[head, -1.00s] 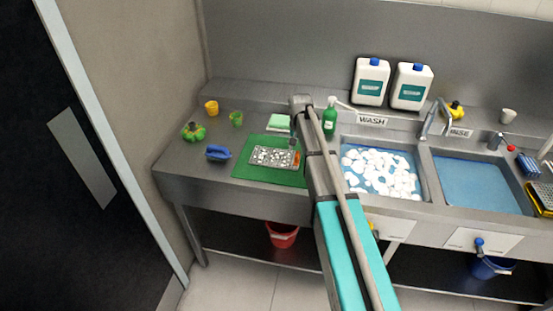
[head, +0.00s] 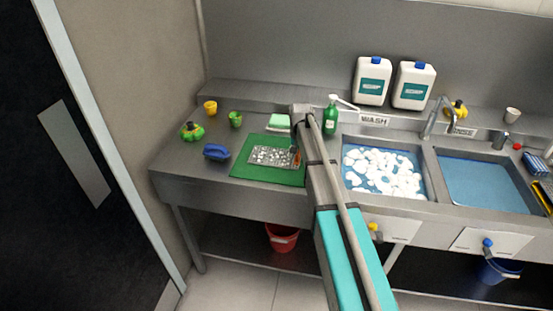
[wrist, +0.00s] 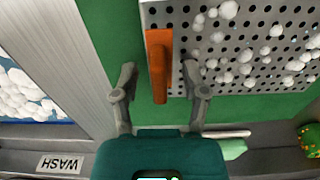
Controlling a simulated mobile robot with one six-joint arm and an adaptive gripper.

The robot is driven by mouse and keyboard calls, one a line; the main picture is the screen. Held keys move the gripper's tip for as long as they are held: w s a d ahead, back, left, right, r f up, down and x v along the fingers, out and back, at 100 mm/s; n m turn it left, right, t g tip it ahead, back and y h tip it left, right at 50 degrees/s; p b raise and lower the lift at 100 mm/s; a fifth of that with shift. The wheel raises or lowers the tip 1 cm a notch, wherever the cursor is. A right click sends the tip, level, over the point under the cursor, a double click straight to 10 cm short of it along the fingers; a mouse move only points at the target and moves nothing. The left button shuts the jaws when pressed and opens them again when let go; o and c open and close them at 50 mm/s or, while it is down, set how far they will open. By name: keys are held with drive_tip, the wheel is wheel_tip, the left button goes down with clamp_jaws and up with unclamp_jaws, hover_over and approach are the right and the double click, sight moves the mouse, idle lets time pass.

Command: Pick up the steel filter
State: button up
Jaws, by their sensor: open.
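The steel filter (head: 270,156) is a flat perforated metal plate dotted with white foam, lying on a green mat (head: 250,174) on the steel counter. In the wrist view the filter (wrist: 240,60) fills the top right, with its orange handle (wrist: 160,60) at its left edge. My gripper (wrist: 158,72) is open, one finger on each side of the handle, and holds nothing. I cannot tell how far above the handle the fingertips are. In the head view my arm hides most of the gripper.
Left of the mat are a blue brush (head: 215,152), a green-yellow item (head: 191,130) and two cups. A green pump bottle (head: 331,118) stands behind the arm. The foamy wash sink (head: 382,172) and rinse sink (head: 480,183) lie to the right.

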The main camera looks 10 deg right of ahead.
drive_tip(key=shift+c, duration=0.3)
clamp_jaws()
drive_tip(key=shift+r, duration=0.2)
idle(0.4)
wheel_tip(320, 180, up, 2)
drive_tip(key=shift+r+p, duration=0.1)
drive_tip(key=shift+p, duration=1.1)
drive_tip(key=s+r+p, duration=1)
drive_tip(key=s, duration=0.4)
drive_tip(key=shift+a+r+p, duration=0.2)
drive_tip(key=shift+a+p, duration=0.1)
drive_tip(key=shift+a, duration=0.1)
